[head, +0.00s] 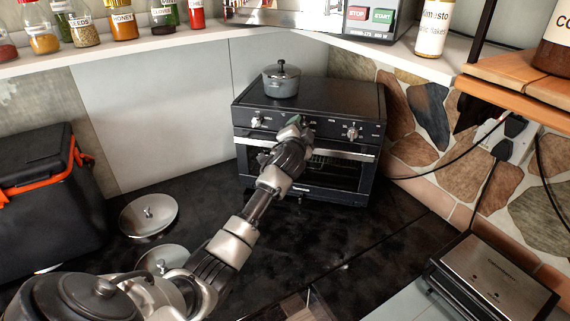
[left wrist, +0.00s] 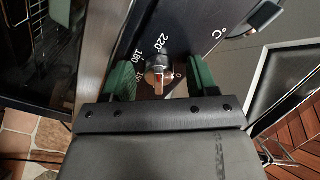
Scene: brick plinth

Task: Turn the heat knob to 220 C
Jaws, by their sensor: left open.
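The oven (head: 300,108) stands against the corner, with a row of knobs along its front panel. In the left wrist view the heat knob (left wrist: 159,74) is a round metal knob with a reddish pointer mark directed towards my gripper's palm. Around it are the printed marks 0, 180, 220 and °C; 220 is on the side away from the palm. My left gripper (left wrist: 161,80) is open, with a green-padded finger on each side of the knob. I cannot tell whether the pads touch it. In the head view the left gripper (head: 296,126) hides this knob. The right gripper is not in view.
A grey lidded pot (head: 281,82) stands on top of the oven. Other knobs sit to the left (head: 257,121) and right (head: 352,132). A metal lid (head: 148,214) lies on the dark counter, and a black case (head: 45,200) stands at left. A cable runs right of the oven.

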